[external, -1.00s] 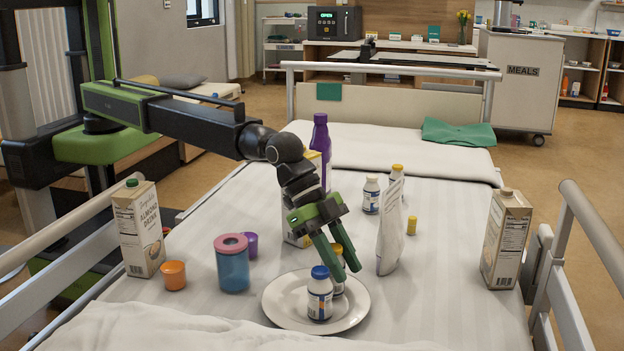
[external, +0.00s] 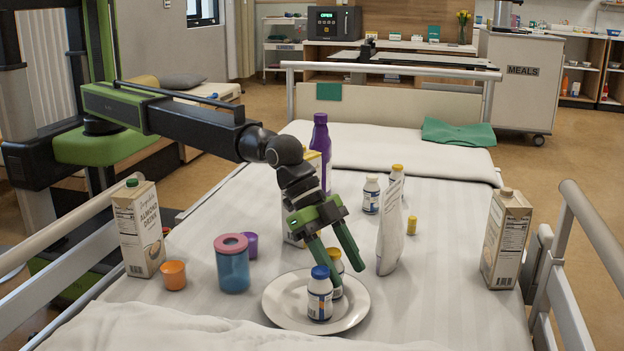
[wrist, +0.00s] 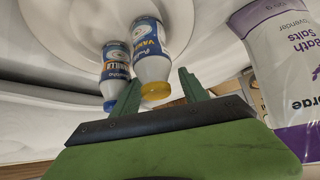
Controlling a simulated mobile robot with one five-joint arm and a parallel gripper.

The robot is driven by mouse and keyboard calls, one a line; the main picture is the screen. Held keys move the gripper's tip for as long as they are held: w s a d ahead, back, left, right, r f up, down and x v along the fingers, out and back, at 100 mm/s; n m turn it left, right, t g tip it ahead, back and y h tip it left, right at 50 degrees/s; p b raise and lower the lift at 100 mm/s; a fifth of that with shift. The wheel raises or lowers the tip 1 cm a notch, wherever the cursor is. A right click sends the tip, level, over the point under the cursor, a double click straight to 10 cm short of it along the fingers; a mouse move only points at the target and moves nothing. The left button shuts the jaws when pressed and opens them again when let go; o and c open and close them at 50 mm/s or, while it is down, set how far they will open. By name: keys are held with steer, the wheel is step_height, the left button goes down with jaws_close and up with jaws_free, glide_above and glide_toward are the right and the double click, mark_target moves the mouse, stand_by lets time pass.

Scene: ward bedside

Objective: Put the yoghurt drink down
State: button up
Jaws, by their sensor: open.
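A small yoghurt drink bottle with a yellow cap (external: 335,258) stands upright on a white plate (external: 275,305) on the bed. In the wrist view the yellow-capped bottle (wrist: 152,65) reads "VANILLA" and lies between my fingers, with a gap beside it. A similar bottle with a blue cap (external: 320,295) stands in front of it on the plate; it also shows in the wrist view (wrist: 115,70), just left of it. My gripper (external: 342,272) is open, pointing down around the yellow-capped bottle.
A bath salts pouch (external: 390,235) stands close right of the plate. A blue jar (external: 232,268), orange cup (external: 174,275) and purple cup (external: 250,245) stand left. Cartons stand left (external: 138,230) and right (external: 505,240). More small bottles (external: 371,196) stand behind.

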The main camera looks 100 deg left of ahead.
steer(key=shift+r+p, duration=0.35)
steer(key=shift+r, duration=0.1)
steer(key=p+v, duration=0.9)
steer(key=v, duration=0.3)
steer(key=shift+f, duration=0.1)
